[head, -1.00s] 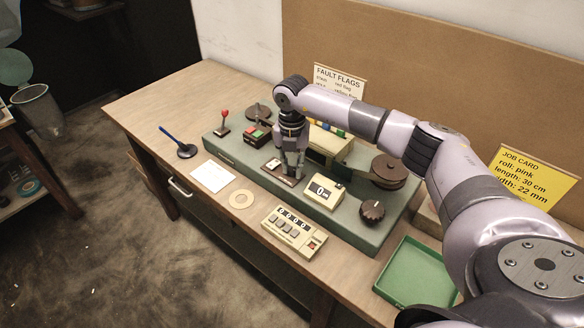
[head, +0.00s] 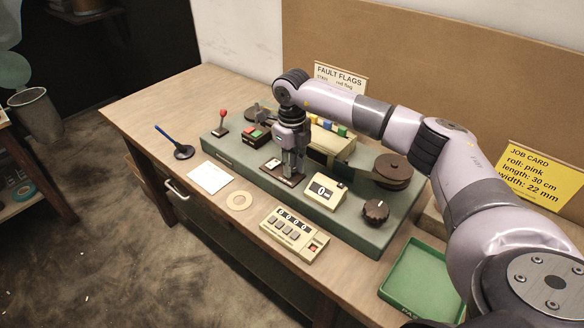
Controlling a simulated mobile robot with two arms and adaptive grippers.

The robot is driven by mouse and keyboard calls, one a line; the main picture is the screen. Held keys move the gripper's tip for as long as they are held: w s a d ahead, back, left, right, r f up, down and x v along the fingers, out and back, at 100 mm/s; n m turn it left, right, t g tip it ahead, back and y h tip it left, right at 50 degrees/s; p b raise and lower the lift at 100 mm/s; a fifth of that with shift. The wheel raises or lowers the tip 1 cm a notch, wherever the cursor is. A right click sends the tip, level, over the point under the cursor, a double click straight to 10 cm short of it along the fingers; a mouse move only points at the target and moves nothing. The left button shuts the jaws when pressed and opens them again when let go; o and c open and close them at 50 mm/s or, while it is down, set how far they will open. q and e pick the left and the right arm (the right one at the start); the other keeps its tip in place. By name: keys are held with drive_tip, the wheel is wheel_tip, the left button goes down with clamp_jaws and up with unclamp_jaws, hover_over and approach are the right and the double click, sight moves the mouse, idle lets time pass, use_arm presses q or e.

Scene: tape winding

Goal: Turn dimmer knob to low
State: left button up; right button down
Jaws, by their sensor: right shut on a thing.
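A dark round knob (head: 376,210) with a light pointer mark sits at the right front of the green machine base (head: 345,231). No dimmer label is readable on it. My right gripper (head: 291,174) points straight down over a small dark brown plate (head: 270,166) with a pale label, left of the "0 mm" display (head: 324,193). Its fingers are shut on a small part at this plate, which they mostly hide; I cannot tell its shape. The gripper is well left of the round knob and apart from it. My left gripper is not in view.
A red-topped lever (head: 222,118), a red and green button box (head: 256,135) and a brown reel (head: 393,167) stand on the base.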

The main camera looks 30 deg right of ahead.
drive_tip(key=shift+n+b, duration=0.4)
drive_tip(key=shift+n, duration=1.2)
drive_tip(key=shift+r, duration=0.1)
drive_tip(key=c, duration=1.4)
unclamp_jaws()
wheel_tip(320, 180, up, 12)
drive_tip(key=shift+f, duration=0.1)
